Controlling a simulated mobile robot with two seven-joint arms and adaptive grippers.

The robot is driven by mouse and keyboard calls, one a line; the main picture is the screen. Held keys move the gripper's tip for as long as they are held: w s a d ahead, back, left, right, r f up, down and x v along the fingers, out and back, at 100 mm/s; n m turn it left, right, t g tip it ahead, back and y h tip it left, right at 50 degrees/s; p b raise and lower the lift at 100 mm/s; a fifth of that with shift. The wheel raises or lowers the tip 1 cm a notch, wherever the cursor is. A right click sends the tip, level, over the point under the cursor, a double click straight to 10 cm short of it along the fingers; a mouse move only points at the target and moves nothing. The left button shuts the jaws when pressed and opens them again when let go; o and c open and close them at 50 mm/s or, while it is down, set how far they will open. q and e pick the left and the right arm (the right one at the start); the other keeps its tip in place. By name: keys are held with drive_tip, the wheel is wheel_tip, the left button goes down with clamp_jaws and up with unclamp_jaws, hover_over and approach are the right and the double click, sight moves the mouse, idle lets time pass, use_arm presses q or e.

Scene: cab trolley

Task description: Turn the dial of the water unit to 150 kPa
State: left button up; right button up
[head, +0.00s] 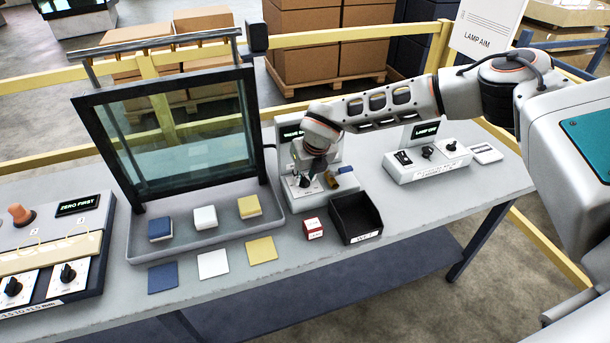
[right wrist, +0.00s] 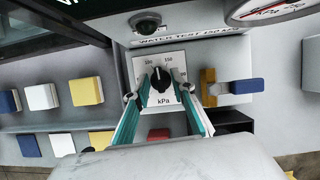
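The water unit (head: 302,190) stands on the bench behind the black bin, partly hidden by my right arm. In the right wrist view its dial (right wrist: 160,80) is a black knob on a white plate marked kPa. Its pale pointer mark points roughly up, between the printed 100 and 150. A round kPa gauge (right wrist: 275,8) with a red needle is cut off at the top right. My right gripper (right wrist: 160,100) is open, one finger on each side of the dial, apart from the knob. It also shows above the unit in the head view (head: 311,179). My left gripper is out of view.
A yellow valve with a blue handle (right wrist: 243,87) sits right of the dial. A black bin (head: 355,218) and a small red box (head: 313,228) stand in front. A framed glass pane (head: 180,140) stands left, and a lamp unit (head: 430,160) right.

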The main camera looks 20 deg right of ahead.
clamp_jaws()
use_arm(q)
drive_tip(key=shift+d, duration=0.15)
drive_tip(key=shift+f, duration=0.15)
use_arm(e)
drive_tip(key=shift+f+m+b, duration=0.2)
drive_tip(key=shift+m+b, duration=0.5)
drive_tip(key=shift+b, duration=0.5)
drive_tip(key=shift+a+m+h+b, duration=0.15)
drive_tip(key=shift+m+h+b, duration=0.45)
drive_tip(key=shift+m+b, duration=0.4)
drive_tip(key=shift+r+m+h+b, duration=0.1)
drive_tip(key=shift+m+h+b, duration=0.3)
drive_tip(key=shift+m, duration=0.5)
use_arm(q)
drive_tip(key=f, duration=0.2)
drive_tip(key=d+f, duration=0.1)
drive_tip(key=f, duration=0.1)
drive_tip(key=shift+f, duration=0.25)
use_arm(e)
drive_tip(key=shift+r+m, duration=0.1)
drive_tip(key=shift+m, duration=0.3)
drive_tip(key=shift+g, duration=0.3)
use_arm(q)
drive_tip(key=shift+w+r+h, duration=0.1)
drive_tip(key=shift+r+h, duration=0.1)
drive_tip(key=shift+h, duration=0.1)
